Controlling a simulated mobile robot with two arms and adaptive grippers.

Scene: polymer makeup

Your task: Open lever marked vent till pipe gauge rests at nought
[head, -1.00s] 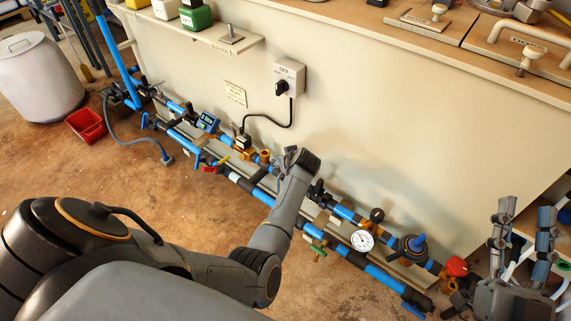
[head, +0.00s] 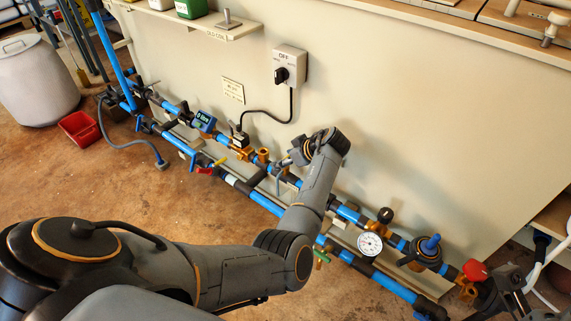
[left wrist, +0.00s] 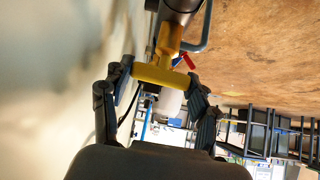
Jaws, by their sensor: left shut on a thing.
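The round white pipe gauge (head: 369,244) sits on the blue pipework along the wall. Its needle is too small to read. My left gripper (head: 284,164) is beside the pipes, left of the gauge. In the left wrist view, its fingers (left wrist: 161,92) are shut on a yellow handle (left wrist: 160,76) on a brass-coloured stem. In the head view my gripper and wrist hide most of that handle, and no vent label is legible. My right gripper (head: 508,292) shows only partly at the lower right corner, near a red knob (head: 475,269).
A switch box (head: 290,66) marked OFF is on the wall above. A red tray (head: 80,128) and a grey drum (head: 38,80) stand at the left.

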